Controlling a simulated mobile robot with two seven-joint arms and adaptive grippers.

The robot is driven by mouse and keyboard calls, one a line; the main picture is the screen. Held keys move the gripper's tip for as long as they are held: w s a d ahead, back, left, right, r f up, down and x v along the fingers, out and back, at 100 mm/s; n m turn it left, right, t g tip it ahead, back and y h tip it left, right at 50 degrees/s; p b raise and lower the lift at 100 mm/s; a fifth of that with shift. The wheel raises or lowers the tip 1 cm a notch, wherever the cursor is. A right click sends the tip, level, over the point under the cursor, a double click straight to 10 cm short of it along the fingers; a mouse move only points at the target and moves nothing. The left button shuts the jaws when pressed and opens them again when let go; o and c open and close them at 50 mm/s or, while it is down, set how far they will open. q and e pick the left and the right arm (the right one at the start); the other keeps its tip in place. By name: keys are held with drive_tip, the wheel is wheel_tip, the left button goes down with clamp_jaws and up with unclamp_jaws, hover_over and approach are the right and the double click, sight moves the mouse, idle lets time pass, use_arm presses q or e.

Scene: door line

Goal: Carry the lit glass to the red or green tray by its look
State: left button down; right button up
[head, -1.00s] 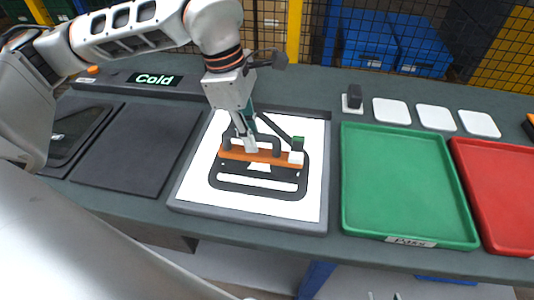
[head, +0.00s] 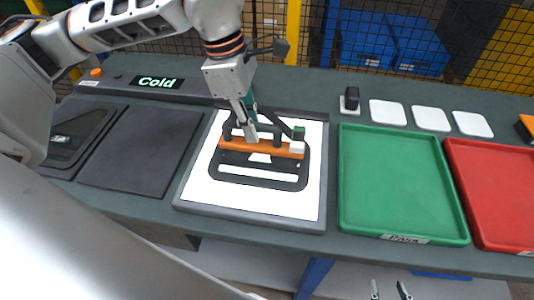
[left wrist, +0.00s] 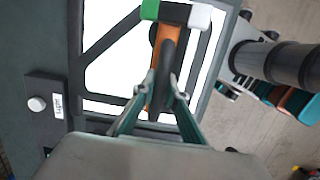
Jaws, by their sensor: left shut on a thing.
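The glass (head: 225,173) shows as a pane with a dark rounded border over the bright white light panel (head: 200,188). An orange bar (head: 232,144) with dark grips and a green-and-white end block lies across it. My left gripper (head: 250,137) is shut on the dark handle (left wrist: 167,62) of that orange bar. Whether the glass is clear of the panel is hard to tell. The green tray (head: 400,185) is empty, just right of the panel. The red tray (head: 500,195) is beyond it, partly cut off. My right gripper (head: 389,288) shows only its spread fingertips at the bottom edge.
A dark mat (head: 140,150) and a dark pane in a tray (head: 72,138) are at left. A "Cold" sign (head: 158,82) stands behind them. White squares (head: 387,112) and a small black device (head: 351,100) line the back. A mesh fence stands behind the bench.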

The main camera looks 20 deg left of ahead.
use_arm(q)
drive_tip(key=shift+w+r+p, duration=0.1)
drive_tip(key=shift+r+p, duration=0.75)
drive_tip(key=shift+r, duration=0.75)
drive_tip(key=shift+r+p, duration=0.3)
drive_tip(key=shift+r, duration=0.1)
drive_tip(key=shift+f, duration=0.1)
drive_tip(key=shift+w+d, duration=0.1)
drive_tip(key=shift+d, duration=0.5)
drive_tip(key=w+d, duration=0.3)
drive_tip(key=d, duration=0.9)
drive_tip(key=shift+w+d+b, duration=0.2)
drive_tip(key=shift+w+b, duration=0.05)
drive_tip(key=shift+b, duration=0.1)
